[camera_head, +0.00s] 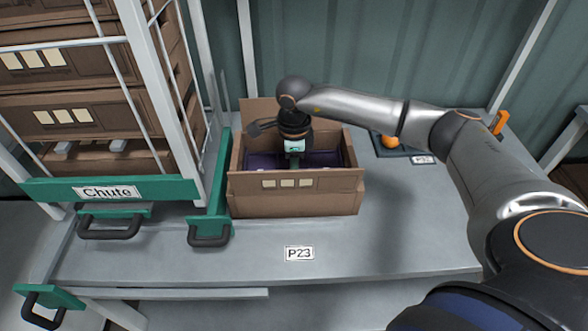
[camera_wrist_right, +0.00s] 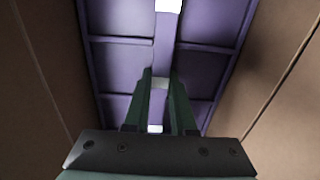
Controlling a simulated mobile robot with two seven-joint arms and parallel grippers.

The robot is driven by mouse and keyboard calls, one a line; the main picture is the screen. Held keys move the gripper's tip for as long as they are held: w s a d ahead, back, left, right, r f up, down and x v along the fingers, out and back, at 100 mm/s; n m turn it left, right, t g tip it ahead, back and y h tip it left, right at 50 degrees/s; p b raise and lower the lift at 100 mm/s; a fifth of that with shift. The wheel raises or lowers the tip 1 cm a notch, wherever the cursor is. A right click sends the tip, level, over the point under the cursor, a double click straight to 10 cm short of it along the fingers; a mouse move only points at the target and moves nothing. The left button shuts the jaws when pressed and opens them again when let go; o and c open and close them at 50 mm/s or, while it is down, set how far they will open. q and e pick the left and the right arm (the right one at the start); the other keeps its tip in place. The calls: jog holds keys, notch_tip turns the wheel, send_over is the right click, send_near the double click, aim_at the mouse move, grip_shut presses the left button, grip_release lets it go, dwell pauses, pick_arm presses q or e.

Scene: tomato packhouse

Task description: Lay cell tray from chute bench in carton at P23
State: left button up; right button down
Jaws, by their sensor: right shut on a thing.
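An open brown carton (camera_head: 296,200) stands on the bench behind the P23 label (camera_head: 299,254). A dark purple cell tray (camera_head: 262,161) lies level inside the carton, low between its walls; in the wrist view the tray (camera_wrist_right: 118,58) shows its cells between the brown carton sides. My right gripper (camera_wrist_right: 160,110) points down into the carton and is shut on the tray's middle rib. In the head view the right gripper (camera_head: 294,160) is partly hidden by the carton's front wall. Whether the tray touches the carton floor cannot be told. My left gripper is not in view.
A white-barred rack labelled Chute (camera_head: 108,192) with stacked brown cartons (camera_head: 80,115) stands close on the left, with green edges and black handles. A dark mat (camera_head: 402,149) with an orange tomato (camera_head: 388,141) lies at right. The bench front (camera_head: 385,255) is clear.

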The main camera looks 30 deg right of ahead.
jog(key=shift+f, duration=0.3)
jog(key=c, duration=0.7)
grip_release()
jog(key=shift+c, duration=1.4)
jog(key=shift+r, duration=0.1)
jog(key=shift+r+p, duration=2.8)
jog(key=shift+r, duration=1.35)
